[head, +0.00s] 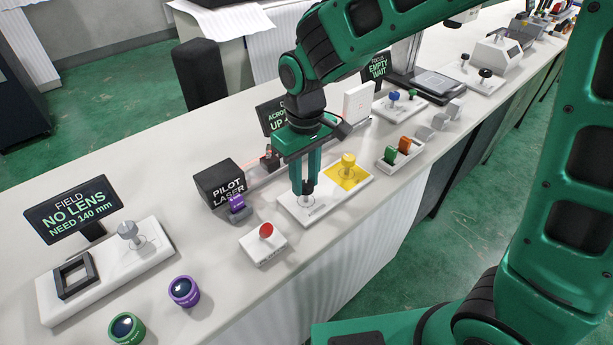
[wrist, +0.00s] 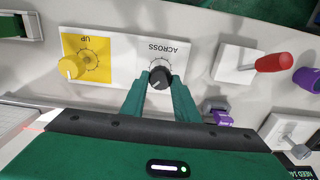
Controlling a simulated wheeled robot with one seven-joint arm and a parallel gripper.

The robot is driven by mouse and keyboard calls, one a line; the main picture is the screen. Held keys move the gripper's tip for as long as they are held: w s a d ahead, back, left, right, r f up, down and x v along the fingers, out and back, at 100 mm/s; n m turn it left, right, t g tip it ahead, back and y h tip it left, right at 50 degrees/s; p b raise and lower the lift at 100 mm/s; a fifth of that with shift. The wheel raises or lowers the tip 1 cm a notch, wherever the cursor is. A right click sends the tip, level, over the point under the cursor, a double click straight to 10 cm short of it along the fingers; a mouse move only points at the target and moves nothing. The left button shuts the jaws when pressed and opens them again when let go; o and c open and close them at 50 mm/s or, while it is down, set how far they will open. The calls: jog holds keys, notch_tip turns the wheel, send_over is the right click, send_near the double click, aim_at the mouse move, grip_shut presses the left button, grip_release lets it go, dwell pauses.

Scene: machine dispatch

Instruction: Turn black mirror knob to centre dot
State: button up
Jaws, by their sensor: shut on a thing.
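The black mirror knob (wrist: 159,78) sits on a white plate marked ACROSS, with a dial of marks around it. It also shows in the head view (head: 308,187), partly covered by the fingers. My gripper (wrist: 160,84) reaches down from above, its two green fingers shut on the black knob, one on each side. In the head view my gripper (head: 306,186) stands upright over the plate. A pale pointer line shows on the knob's top, but the centre dot is too small to make out.
A yellow knob (head: 348,165) marked UP stands right beside it on a yellow panel. Lens rings, green (head: 127,328) and purple (head: 184,291), lie at the near left.

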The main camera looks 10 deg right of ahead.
aim_at(306, 181)
jog(key=shift+w+d+r, duration=0.1)
jog(key=shift+w+d, duration=0.05)
jog(key=shift+w, duration=0.2)
jog(key=o, duration=1.1)
jog(key=shift+c, duration=0.2)
jog(key=shift+s, duration=0.15)
notch_tip(306, 181, up, 11)
jog(key=shift+f, duration=0.2)
